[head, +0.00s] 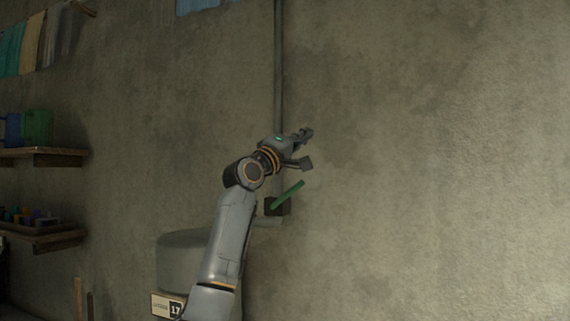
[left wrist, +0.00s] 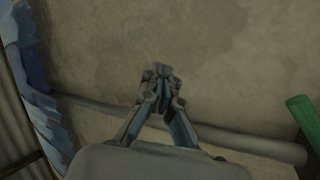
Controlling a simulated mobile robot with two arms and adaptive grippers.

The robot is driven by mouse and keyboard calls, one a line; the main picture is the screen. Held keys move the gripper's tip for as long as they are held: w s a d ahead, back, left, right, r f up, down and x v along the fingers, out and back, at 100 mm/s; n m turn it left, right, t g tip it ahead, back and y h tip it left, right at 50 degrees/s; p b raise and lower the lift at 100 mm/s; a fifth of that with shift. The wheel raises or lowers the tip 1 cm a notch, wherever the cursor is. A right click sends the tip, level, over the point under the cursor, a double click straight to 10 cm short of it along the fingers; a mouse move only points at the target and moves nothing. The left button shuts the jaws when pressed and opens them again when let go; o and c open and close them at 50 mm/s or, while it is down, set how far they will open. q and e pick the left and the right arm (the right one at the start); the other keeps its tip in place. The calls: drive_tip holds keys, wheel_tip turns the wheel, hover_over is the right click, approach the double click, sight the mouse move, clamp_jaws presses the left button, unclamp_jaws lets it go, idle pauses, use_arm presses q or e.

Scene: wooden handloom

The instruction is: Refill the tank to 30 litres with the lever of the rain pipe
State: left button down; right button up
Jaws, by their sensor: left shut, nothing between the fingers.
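The rain pipe (head: 279,75) runs down the wall to a dark valve block (head: 278,207) with a short spout (head: 267,222). The green lever (head: 288,194) slants up to the right from the block. The grey tank (head: 181,262) stands below, partly hidden by my left arm. Its sign (head: 174,309) shows 17; the small word beside it is hard to read. My left gripper (head: 306,133) is shut and empty, above the lever and apart from it. In the left wrist view, the shut fingers (left wrist: 161,72) are before the pipe (left wrist: 235,140), with a green piece (left wrist: 301,117), likely the lever, at right.
Shelves (head: 45,153) with a green container (head: 37,127) and small coloured items are on the left wall. Cloths (head: 32,47) hang at the upper left. Blue cloth (left wrist: 38,85) shows in the left wrist view. The wall right of the lever is clear.

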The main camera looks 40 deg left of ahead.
use_arm(q)
drive_tip(key=s+a+f+m+g+y+p, duration=0.1)
drive_tip(key=s+a+f+g+p, duration=0.15)
drive_tip(key=s+g, duration=0.3)
drive_tip(key=s+a+f+m+g+p, duration=0.1)
drive_tip(key=s+a+m+g+p, duration=0.1)
drive_tip(key=s+a+g+p, duration=0.3)
drive_tip(key=t+p, duration=0.1)
drive_tip(key=p, duration=0.1)
hover_over(287, 195)
drive_tip(key=s+a, duration=0.1)
wheel_tip(287, 195, down, 6)
drive_tip(key=shift+s+d+f+y, duration=0.15)
drive_tip(key=shift+d+f+y, duration=0.15)
drive_tip(key=shift+d+f, duration=0.25)
use_arm(e)
wheel_tip(287, 195, up, 11)
drive_tip(key=shift+f, duration=0.2)
